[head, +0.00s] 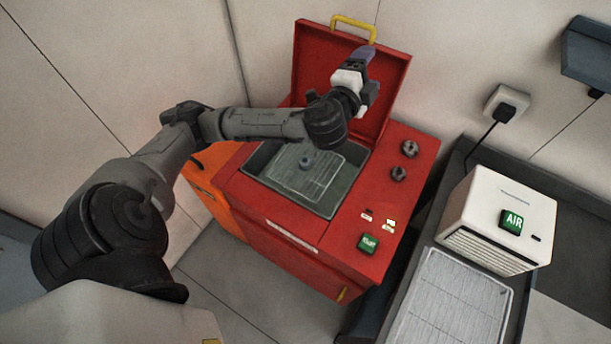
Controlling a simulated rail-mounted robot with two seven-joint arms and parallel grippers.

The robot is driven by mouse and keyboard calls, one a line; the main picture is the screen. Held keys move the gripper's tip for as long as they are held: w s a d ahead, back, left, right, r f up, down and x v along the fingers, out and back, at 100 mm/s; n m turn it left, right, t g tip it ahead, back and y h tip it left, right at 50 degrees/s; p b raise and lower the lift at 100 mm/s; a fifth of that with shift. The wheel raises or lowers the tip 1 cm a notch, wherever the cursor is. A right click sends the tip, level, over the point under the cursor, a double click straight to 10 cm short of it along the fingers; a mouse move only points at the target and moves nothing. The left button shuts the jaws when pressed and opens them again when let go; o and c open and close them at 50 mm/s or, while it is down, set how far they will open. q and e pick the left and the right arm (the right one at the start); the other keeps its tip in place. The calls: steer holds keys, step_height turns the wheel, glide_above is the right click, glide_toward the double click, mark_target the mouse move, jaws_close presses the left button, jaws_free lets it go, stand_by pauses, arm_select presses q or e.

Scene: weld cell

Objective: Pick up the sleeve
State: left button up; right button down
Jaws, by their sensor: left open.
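A small grey round piece (306,160), which looks like the sleeve, sits on the wire grid in the sunken basin (268,182) of the red machine. It is small in the picture, so I cannot make out its bore. My left arm reaches in from the left, passing above and behind the basin. My left gripper (371,72) has a white body and bluish-purple fingers. It is open with nothing seen between its fingers, in front of the raised red lid, up and to the right of the round piece and apart from it. My right gripper is not in view.
The red lid (313,60) with a yellow handle (353,26) stands open behind the basin. Two dark knobs (409,148) and a green button (367,242) are on the machine's right side. A white AIR unit (497,218) and a grated tray (450,300) stand at the right.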

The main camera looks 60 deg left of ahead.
arm_select(q)
step_height(320, 180, up, 3)
steer(key=w+m+t+h+b, duration=0.1)
steer(key=w+m+t+h, duration=0.2)
steer(key=m+t+h, duration=0.35)
steer(key=m+g+h, duration=0.2)
steer(key=m+g, duration=1.5)
steer(key=g, duration=0.7)
glide_above(305, 160)
steer(key=shift+t, duration=0.25)
step_height(305, 160, down, 35)
steer(key=shift+f+b, duration=0.1)
steer(key=shift+b, duration=0.25)
steer(key=shift+f, duration=0.6)
steer(key=shift+d+f, duration=0.1)
steer(key=shift+f, duration=2.2)
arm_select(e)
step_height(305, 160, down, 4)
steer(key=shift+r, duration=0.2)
